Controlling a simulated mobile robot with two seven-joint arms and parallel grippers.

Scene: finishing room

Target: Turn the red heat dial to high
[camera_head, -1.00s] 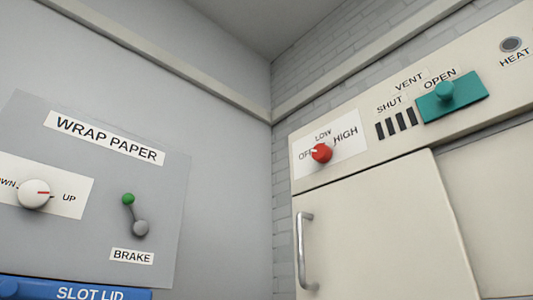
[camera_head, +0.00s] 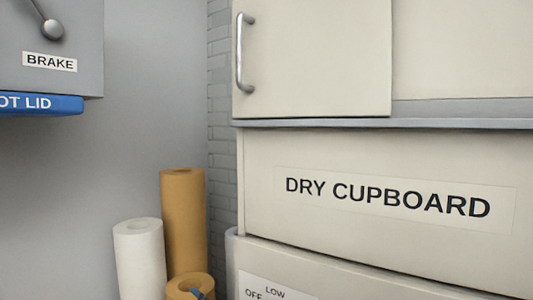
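The red dial is out of view now. A white dial label (camera_head: 268,290) reading OFF and LOW shows at the bottom edge, on a cream panel below the DRY CUPBOARD sign (camera_head: 388,198). The frame cuts this label off, and no knob shows on it. Neither of my grippers can be made out in this view.
A cream cupboard door (camera_head: 320,60) with a metal handle (camera_head: 243,55) is shut above a grey ledge (camera_head: 400,123). A white roll (camera_head: 140,262) and brown paper rolls (camera_head: 183,220) stand left of the cupboard. A blue slot lid (camera_head: 40,104) juts out at the left.

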